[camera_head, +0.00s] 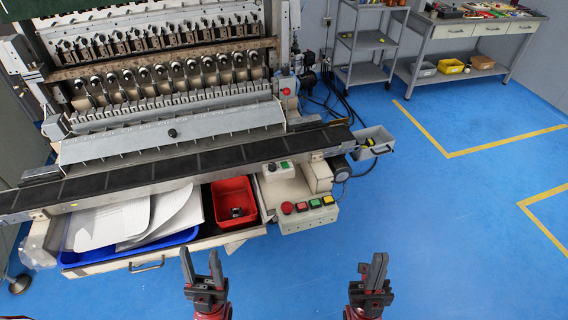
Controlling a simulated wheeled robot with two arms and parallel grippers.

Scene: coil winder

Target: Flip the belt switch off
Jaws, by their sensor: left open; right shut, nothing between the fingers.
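A coil winder (165,75) stands at the left with a dark conveyor belt (190,163) along its front. My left gripper (202,255) is open and empty, in front of the drawer. My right gripper (373,262) is shut and empty over the floor, right of and nearer than the panel. Neither touches the machine.
An open drawer (150,264) under the belt holds a blue tray (80,256) with white sheets and a red bin (233,190). A grey box (374,142) sits at the belt's right end. A shelf and workbench (480,28) stand behind. Blue floor at right is clear.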

